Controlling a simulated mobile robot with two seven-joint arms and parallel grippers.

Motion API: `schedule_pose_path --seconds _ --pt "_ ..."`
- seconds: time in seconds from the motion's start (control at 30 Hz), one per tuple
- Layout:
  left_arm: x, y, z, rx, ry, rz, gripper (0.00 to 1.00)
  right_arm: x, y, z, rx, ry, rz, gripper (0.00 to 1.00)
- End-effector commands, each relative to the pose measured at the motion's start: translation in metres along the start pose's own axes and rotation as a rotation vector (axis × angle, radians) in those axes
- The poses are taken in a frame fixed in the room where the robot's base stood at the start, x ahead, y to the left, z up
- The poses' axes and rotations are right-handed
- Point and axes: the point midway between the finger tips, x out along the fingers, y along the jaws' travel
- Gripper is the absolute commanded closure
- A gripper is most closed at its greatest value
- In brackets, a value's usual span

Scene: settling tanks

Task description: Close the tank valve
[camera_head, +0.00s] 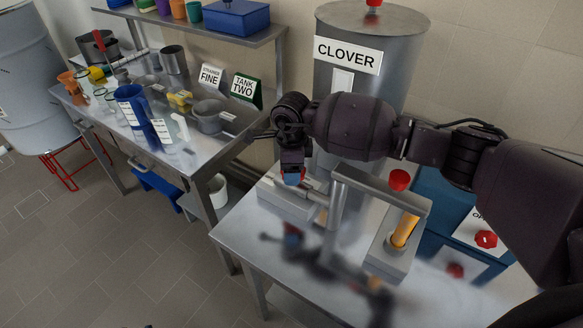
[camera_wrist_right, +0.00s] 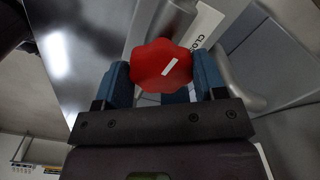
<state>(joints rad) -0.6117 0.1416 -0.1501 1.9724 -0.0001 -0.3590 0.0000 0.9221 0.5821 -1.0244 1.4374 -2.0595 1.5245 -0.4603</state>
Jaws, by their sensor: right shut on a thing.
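The steel tank labelled CLOVER (camera_head: 348,56) stands at the back of the steel table. Its valve knob (camera_wrist_right: 162,66) is red and lobed, with a white stripe, and sits between the blue fingers of my right gripper (camera_wrist_right: 163,78) in the right wrist view. The right gripper is shut on this knob. In the head view my right gripper (camera_head: 292,172) reaches down in front of the tank, and only a bit of red shows between its fingers. A white plate beside the knob reads "CLO", the rest hidden. My left gripper is not in view.
A grey frame (camera_head: 385,190) and a sight tube with orange liquid (camera_head: 405,230) stand right of the gripper. A blue box with a red knob (camera_head: 486,239) is further right. A cluttered steel bench (camera_head: 150,165) stands left, with a floor gap before it.

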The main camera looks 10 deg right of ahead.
Motion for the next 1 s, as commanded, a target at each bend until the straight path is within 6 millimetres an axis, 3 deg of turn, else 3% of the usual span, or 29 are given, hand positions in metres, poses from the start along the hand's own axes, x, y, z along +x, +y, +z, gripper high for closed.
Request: schedule_pose_path --seconds 0.37,1.0 --pt "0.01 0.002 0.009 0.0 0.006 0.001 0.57 0.002 -0.001 -0.001 0.295 0.002 0.0 0.59" --pt "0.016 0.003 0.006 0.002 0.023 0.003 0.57 0.0 -0.003 -0.002 0.904 0.0 0.0 0.59"
